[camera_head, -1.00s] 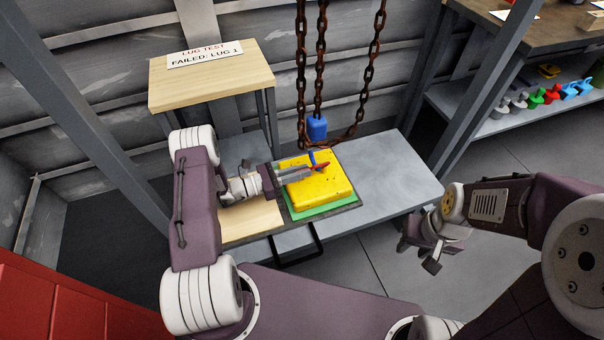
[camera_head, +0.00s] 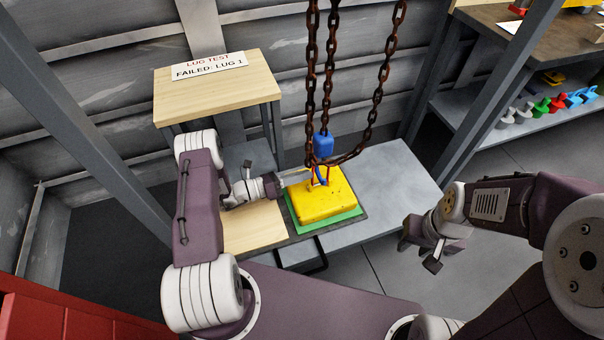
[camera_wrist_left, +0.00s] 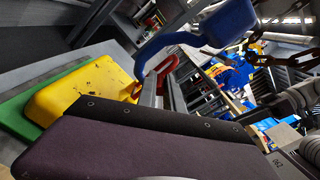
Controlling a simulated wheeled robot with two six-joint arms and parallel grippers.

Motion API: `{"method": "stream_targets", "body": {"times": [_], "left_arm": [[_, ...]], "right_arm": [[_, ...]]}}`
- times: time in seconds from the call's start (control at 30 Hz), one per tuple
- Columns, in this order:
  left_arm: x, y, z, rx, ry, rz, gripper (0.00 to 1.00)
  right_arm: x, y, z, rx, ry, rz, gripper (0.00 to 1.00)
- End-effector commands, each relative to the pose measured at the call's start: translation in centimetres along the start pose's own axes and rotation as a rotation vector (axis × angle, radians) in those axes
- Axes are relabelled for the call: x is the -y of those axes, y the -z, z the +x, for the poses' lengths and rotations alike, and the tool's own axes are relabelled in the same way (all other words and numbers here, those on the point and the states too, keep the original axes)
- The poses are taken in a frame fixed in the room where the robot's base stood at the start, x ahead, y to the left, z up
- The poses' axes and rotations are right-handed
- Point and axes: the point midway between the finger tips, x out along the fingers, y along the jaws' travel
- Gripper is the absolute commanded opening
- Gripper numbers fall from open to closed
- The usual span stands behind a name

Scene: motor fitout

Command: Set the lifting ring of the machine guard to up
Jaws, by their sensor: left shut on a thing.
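The machine guard is a yellow block (camera_head: 335,201) on a green mat (camera_head: 350,215). Its red lifting ring (camera_head: 314,174) now stands up from the top; its exact tilt is hard to tell. My left gripper (camera_head: 303,176) comes in from the left and is shut on the ring. In the left wrist view, the red ring (camera_wrist_left: 172,63) shows at the tips of my left gripper's fingers (camera_wrist_left: 163,92). A blue hook (camera_head: 323,146) hangs right by the ring; whether it passes through is unclear. My right gripper (camera_head: 422,244) is open and empty, off to the right.
Rusty chains (camera_head: 330,75) hang over the block beside my left fingers. The grey bench (camera_head: 395,180) is clear to the right of the block. A shelf (camera_head: 485,125) holds coloured lugs.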

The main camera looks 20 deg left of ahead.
Motion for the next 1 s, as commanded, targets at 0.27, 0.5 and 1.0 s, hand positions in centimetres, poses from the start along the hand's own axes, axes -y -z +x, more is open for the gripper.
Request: {"method": "stream_targets", "body": {"times": [0.27,0.5,1.0], "left_arm": [[0.0,0.1,0.0,-0.001,-0.001,-0.004,0.0],[0.0,0.1,0.0,-0.001,-0.001,-0.004,0.33],[0.0,-0.2,-4.3,0.005,-0.007,-0.004,0.33]], "right_arm": [[0.0,0.0,0.0,0.0,0.0,0.0,0.36],[0.0,0.0,0.0,0.0,0.0,0.0,0.36],[0.0,0.1,-1.0,0.0,0.0,0.0,0.36]]}}
